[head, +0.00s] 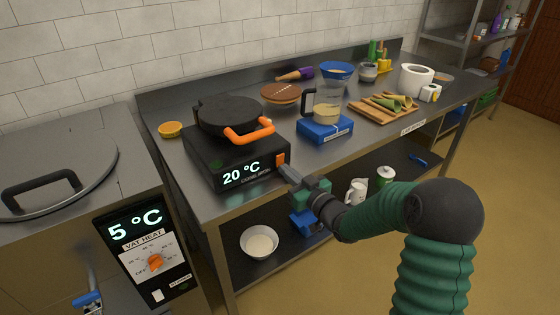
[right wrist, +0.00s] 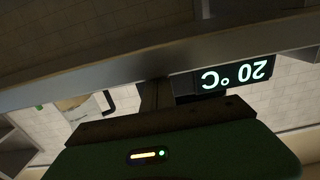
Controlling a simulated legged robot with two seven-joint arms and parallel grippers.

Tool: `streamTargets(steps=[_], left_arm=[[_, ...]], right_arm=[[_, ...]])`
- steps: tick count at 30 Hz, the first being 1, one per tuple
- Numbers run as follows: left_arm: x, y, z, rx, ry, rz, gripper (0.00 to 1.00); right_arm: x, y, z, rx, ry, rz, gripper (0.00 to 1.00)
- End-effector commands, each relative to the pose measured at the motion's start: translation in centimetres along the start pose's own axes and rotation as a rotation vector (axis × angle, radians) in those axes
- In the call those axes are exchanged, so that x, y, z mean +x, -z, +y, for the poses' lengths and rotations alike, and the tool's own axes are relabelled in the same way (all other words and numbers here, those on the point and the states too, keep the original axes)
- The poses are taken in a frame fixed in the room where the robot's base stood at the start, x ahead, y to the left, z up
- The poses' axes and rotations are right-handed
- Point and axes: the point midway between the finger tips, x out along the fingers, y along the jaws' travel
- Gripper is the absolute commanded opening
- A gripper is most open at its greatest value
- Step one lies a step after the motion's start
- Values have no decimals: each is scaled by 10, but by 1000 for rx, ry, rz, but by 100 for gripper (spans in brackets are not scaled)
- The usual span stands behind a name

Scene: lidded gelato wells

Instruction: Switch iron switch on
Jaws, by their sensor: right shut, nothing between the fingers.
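The iron (head: 205,153) is a black box on the steel counter, with a round dark plate on top and an orange handle (head: 250,133). Its front display (head: 241,173) reads 20 °C. The small orange iron switch (head: 281,160) is at the right end of that front. My right gripper (head: 285,170) is shut and empty, its tips just below and in front of the switch; I cannot tell whether they touch it. In the right wrist view, the display (right wrist: 235,77) shows upside down beside the fingers (right wrist: 155,95), and the switch cannot be made out. My left gripper is not in view.
A blue scale (head: 325,128) with a jug stands right of the iron. The vat unit (head: 150,245) at the left reads 5 °C and has an orange knob. A lower shelf holds a bowl (head: 259,242).

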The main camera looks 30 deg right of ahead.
Motion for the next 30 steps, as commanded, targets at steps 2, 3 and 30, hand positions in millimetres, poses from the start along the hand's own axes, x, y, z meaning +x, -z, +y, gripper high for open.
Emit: streamTargets(steps=[2, 3, 30], left_arm=[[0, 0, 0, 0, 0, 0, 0], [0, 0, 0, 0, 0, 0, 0], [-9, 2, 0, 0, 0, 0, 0]], right_arm=[[1, 0, 0, 0, 0, 1, 0], [2, 0, 0, 0, 0, 1, 0], [-56, 0, 0, 0, 0, 1, 0]])
